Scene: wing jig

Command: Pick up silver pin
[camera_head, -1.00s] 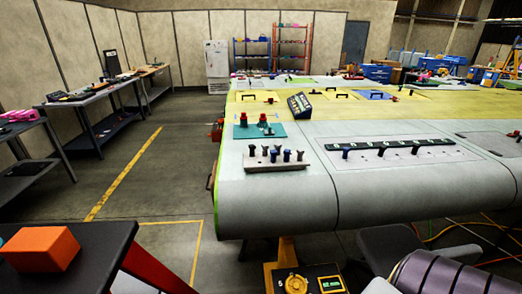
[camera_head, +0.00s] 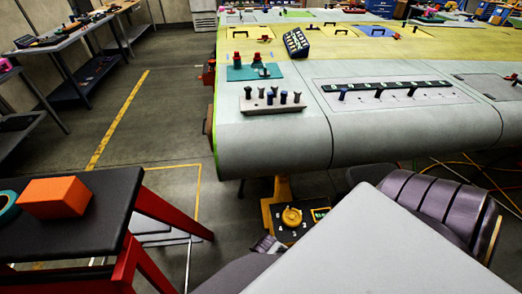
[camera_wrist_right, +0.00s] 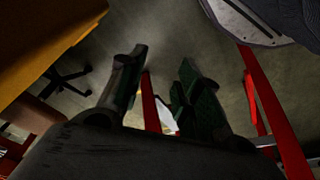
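A grey pin block (camera_head: 272,106) sits on the near left part of the wing panel. Several pins stand upright in it, some dark grey and some blue. A grey-topped pin (camera_head: 248,93) stands at its left end; I cannot tell for sure which pin is the silver one. My right gripper (camera_wrist_right: 163,62) shows in the right wrist view, its two fingers apart with nothing between them, above the floor. The head view does not show it clearly. My left gripper is not in view.
A teal plate with red knobs (camera_head: 254,71) lies just behind the block. An orange box (camera_head: 55,197) sits on a black-topped red stand (camera_head: 103,214) at left. Red bars (camera_wrist_right: 272,110) show in the wrist view.

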